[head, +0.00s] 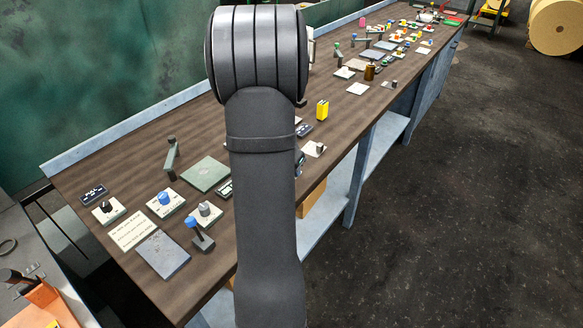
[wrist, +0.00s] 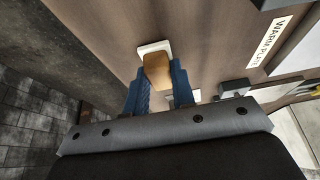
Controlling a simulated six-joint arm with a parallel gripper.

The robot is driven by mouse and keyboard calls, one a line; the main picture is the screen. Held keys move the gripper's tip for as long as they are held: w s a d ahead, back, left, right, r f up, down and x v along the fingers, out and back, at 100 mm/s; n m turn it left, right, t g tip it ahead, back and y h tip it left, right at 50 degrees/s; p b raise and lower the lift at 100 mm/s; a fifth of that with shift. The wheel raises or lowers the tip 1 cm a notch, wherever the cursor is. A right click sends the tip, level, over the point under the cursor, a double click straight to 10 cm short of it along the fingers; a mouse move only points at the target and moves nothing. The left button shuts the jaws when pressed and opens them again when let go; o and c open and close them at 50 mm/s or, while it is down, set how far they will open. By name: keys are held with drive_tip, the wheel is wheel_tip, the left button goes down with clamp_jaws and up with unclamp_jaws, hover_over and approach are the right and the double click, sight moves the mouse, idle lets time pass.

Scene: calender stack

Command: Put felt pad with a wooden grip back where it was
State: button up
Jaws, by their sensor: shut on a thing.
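In the wrist view the felt pad (wrist: 150,46) is a pale, thin square with an upright wooden grip (wrist: 157,70), tan-brown. My gripper (wrist: 158,84) has its two blue fingers on either side of the wooden grip and is shut on it. The pad lies beyond the fingertips, against the brown bench top (wrist: 207,40); I cannot tell whether it touches the bench. In the head view my own arm hides the gripper and the pad.
A "WARM PLATE" label (wrist: 268,42) and a grey block (wrist: 233,88) are right of the gripper in the wrist view. In the head view a yellow item (head: 322,110) and a white plate with a knob (head: 314,149) stand near my arm. Knobs and plates crowd the near left bench.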

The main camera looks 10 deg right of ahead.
drive_tip(key=shift+f, duration=0.1)
drive_tip(key=o, duration=1)
drive_tip(key=shift+c, duration=0.2)
drive_tip(key=v, duration=1.2)
drive_tip(key=x, duration=1.2)
drive_tip(key=shift+f, duration=0.2)
wheel_tip(320, 180, up, 2)
drive_tip(key=shift+r, duration=0.6)
